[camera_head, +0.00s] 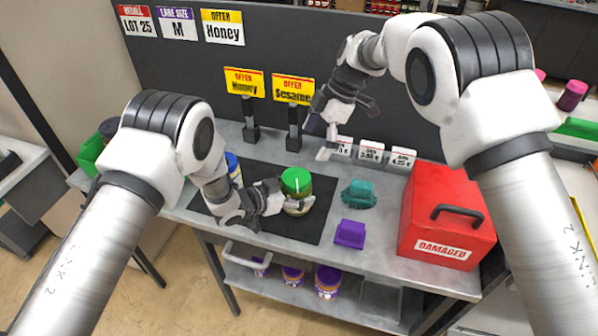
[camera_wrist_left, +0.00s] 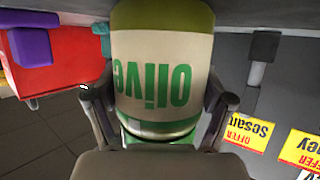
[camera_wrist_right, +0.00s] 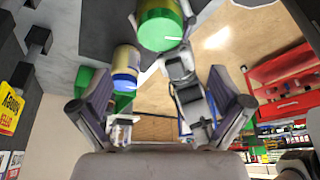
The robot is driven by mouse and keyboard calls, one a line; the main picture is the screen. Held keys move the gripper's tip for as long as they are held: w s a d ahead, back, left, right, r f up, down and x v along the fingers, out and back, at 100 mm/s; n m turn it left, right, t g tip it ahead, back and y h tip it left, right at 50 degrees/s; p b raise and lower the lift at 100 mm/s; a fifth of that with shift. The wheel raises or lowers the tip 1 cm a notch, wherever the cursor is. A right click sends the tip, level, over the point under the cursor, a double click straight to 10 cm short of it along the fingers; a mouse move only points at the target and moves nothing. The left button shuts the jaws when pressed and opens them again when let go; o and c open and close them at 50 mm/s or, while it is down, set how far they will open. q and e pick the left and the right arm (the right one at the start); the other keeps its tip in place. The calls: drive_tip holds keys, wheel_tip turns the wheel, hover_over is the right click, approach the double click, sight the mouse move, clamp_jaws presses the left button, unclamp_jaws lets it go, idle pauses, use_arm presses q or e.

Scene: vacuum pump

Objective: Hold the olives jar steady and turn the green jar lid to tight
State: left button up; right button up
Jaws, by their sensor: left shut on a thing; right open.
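The olives jar (camera_head: 298,207) stands upright on the black mat, with the green jar lid (camera_head: 296,179) on its top. The left wrist view shows the jar's label (camera_wrist_left: 165,80) upside down between my fingers. My left gripper (camera_head: 287,201) is shut around the jar's body from the left, below the lid. My right gripper (camera_head: 347,130) is open and empty, above and to the right of the lid, apart from it. The green lid also shows at the top of the right wrist view (camera_wrist_right: 160,30), beyond the fingertips. How tightly the lid sits cannot be told.
A red DAMAGED box (camera_head: 440,216) stands at the right of the table. A teal object (camera_head: 359,194) and a purple block (camera_head: 350,234) lie right of the jar. Two sign stands (camera_head: 294,130) and price cards (camera_head: 371,151) line the back. A blue-lidded jar (camera_wrist_right: 126,62) stands left.

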sight(297, 177)
drive_tip(key=x, duration=1)
drive_tip(key=shift+a+f, duration=0.15)
drive_tip(key=shift+f, duration=0.05)
drive_tip(key=c, duration=1.1)
